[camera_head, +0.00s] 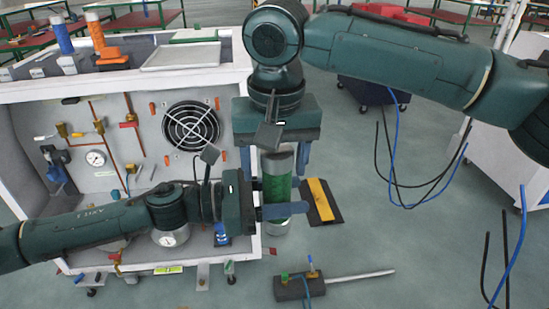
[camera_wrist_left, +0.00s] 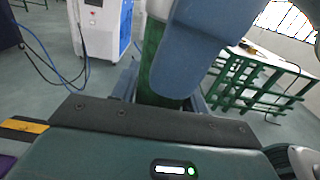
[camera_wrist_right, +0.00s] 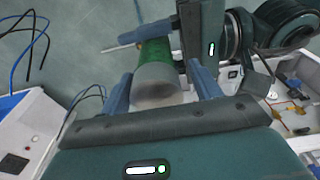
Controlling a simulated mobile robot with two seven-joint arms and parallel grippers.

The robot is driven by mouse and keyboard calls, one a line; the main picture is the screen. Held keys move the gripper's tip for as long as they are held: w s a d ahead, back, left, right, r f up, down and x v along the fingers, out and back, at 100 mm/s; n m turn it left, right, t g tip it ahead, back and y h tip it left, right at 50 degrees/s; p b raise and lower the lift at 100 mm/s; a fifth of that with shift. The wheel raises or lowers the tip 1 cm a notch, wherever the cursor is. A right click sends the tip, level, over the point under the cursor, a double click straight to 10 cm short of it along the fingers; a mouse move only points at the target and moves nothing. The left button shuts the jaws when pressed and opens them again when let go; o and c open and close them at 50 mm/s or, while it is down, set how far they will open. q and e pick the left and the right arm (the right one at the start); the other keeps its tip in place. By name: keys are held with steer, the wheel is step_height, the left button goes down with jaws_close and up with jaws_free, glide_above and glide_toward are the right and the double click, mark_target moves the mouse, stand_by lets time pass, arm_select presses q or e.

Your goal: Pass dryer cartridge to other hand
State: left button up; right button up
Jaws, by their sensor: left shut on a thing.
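The dryer cartridge (camera_head: 279,188) is a green cylinder with grey ends, held upright in front of the generator cabinet. My left gripper (camera_head: 282,210) is shut on its lower half from the left. My right gripper (camera_head: 275,160) points down from above, with its fingers open on either side of the cartridge's top end. In the right wrist view the cartridge's grey end (camera_wrist_right: 157,83) lies between the open fingers, with a visible gap at the left one. In the left wrist view the green body (camera_wrist_left: 152,55) is partly hidden behind a large blue-grey finger.
The white generator cabinet (camera_head: 135,108) with fan, gauge and pipes stands behind at left. A black-and-yellow block (camera_head: 320,201) and a dark block with a metal rod (camera_head: 300,288) are on the floor. Cables hang at right. Open floor lies right of the grippers.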

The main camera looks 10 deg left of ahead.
steer(key=shift+s+a, duration=0.1)
steer(key=shift+a, duration=0.05)
steer(key=c, duration=1)
arm_select(q)
steer(key=o, duration=0.8)
steer(key=shift+d, duration=0.1)
arm_select(e)
steer(key=shift+r, duration=0.1)
steer(key=shift+c, duration=0.4)
arm_select(q)
steer(key=o, duration=0.5)
